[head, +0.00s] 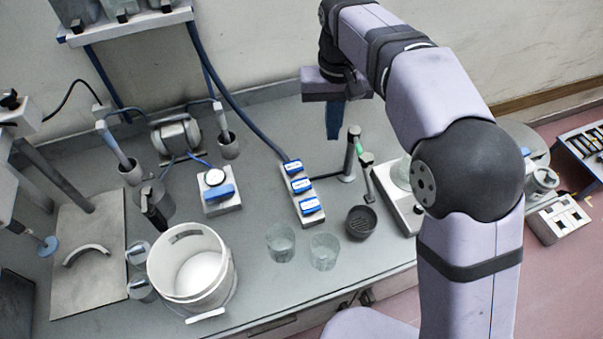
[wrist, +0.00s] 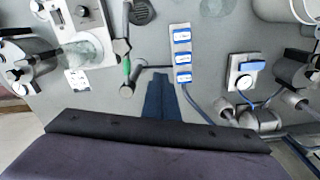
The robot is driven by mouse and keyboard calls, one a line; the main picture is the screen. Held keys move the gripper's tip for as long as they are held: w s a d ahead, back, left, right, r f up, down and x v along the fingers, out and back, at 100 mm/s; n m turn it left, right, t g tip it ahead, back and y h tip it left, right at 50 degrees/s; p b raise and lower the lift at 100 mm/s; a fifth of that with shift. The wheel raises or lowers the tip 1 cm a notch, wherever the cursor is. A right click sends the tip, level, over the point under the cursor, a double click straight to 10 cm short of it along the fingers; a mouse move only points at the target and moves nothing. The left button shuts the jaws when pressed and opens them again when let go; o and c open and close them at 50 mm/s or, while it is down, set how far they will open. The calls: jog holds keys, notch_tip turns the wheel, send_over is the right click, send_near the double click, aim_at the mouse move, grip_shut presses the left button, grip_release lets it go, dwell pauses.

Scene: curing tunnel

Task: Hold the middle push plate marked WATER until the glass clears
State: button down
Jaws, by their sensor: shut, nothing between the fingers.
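A pale panel (head: 308,219) with three blue push plates lies on the bench; it also shows in the wrist view (wrist: 174,68). The middle push plate (head: 301,185) sits between the other two; in the wrist view (wrist: 183,57) its lettering is too small to read. My gripper (head: 333,136) is shut and empty, its blue fingers pointing down, apart from the panel. In the wrist view the fingertips (wrist: 160,80) are left of and below the plates. Two clear glasses (head: 281,242) (head: 324,250) stand near the bench's front edge. Another glass (head: 401,172) sits on a pale device.
A post with a green-marked nozzle (head: 360,150) stands right of the panel, close to my fingers. A dark round cup (head: 361,222) is in front of it. A white bucket (head: 191,262) stands to the left. A blue hose (head: 240,107) runs behind the panel.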

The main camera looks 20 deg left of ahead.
aim_at(301, 185)
jog(key=s+a+f+n, duration=0.3)
jog(key=a+f, duration=0.1)
jog(key=a, duration=0.2)
jog(key=shift+f+b, duration=0.15)
jog(key=shift+b, duration=0.2)
notch_tip(301, 185, down, 14)
jog(key=p, duration=0.4)
jog(key=shift+p, duration=0.35)
jog(key=shift+f, duration=0.1)
